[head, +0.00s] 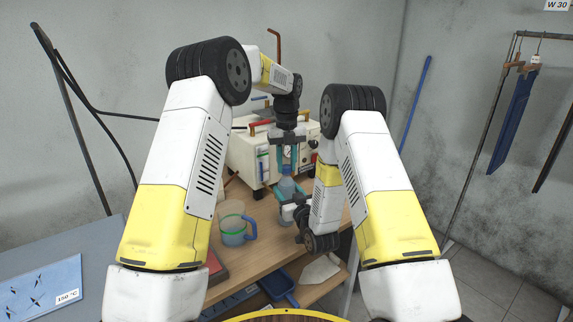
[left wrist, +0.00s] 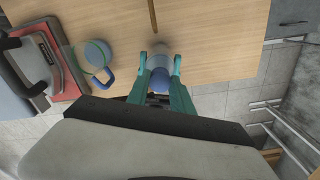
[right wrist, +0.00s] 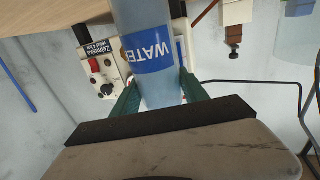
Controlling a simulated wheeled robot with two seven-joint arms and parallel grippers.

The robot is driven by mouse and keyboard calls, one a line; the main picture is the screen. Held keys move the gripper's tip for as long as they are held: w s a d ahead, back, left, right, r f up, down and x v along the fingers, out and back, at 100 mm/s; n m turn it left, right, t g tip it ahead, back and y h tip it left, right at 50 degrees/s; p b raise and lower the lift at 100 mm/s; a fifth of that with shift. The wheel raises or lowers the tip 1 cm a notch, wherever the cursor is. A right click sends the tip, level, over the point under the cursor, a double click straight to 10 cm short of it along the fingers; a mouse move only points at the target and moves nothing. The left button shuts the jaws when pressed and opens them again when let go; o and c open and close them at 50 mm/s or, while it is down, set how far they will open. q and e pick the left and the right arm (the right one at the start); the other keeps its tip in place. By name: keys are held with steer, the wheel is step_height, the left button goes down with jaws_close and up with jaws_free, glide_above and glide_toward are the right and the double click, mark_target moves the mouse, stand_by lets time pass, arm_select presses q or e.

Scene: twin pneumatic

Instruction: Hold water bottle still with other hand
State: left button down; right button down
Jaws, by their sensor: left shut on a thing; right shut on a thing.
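The water bottle (head: 287,187) is a pale blue see-through bottle near the middle of the head view, in front of the white machine. My right gripper (head: 285,195) is shut on its body from the side. In the right wrist view the bottle (right wrist: 146,22) with its blue WATER label (right wrist: 152,50) sits between the green fingers. My left gripper (head: 287,160) reaches down from above. In the left wrist view its teal fingers are closed around the bottle's blue top (left wrist: 162,83).
A clear jug with a blue handle (head: 236,230) stands on the wooden table (head: 268,245) left of the bottle. The white machine (head: 244,158) with a gauge is close behind. A red-and-grey item (head: 216,265) lies at the table's left edge. Blue trays (head: 279,284) sit below.

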arm_select(q)
steer(key=n, duration=1.8)
steer(key=shift+n, duration=0.4)
steer(key=n, duration=0.4)
steer(key=shift+r+n, duration=0.1)
steer(key=shift+n, duration=0.2)
steer(key=n, duration=0.6)
steer(key=shift+n, duration=0.4)
steer(key=n, duration=2.4)
steer(key=shift+r, duration=0.25)
steer(key=shift+r, duration=0.95)
